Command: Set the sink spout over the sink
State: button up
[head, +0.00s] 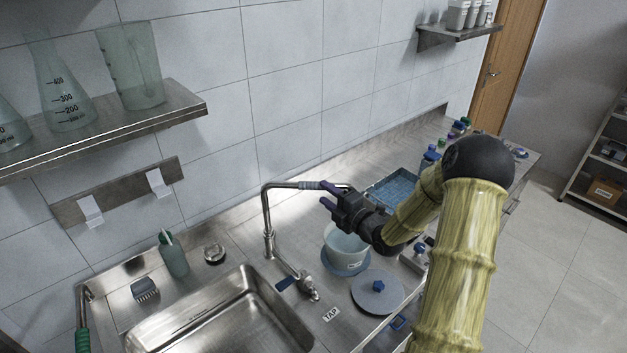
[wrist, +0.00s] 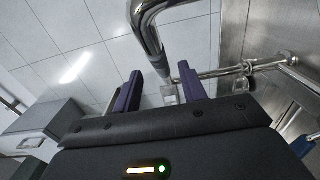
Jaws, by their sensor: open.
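The sink spout (head: 266,212) is a bent steel pipe that rises behind the sink's right end. My gripper (head: 333,196) is open at the outer end of the spout. In the wrist view the spout (wrist: 150,32) comes down from the top toward the gap between the purple-tipped fingers (wrist: 160,88). I cannot tell whether they touch it.
A blue tray (head: 396,188) and several bottles stand behind. A green bottle (head: 173,256) is left of the spout. A shelf (head: 150,118) with glassware hangs on the wall.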

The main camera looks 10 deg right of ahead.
aim_at(320, 188)
jog(key=p+x, duration=0.1)
jog(key=x, duration=0.3)
jog(key=shift+w+r+p, duration=0.15)
jog(key=shift+p, duration=0.15)
jog(key=shift+w+a, duration=0.4)
jog(key=shift+w, duration=0.15)
grip_shut()
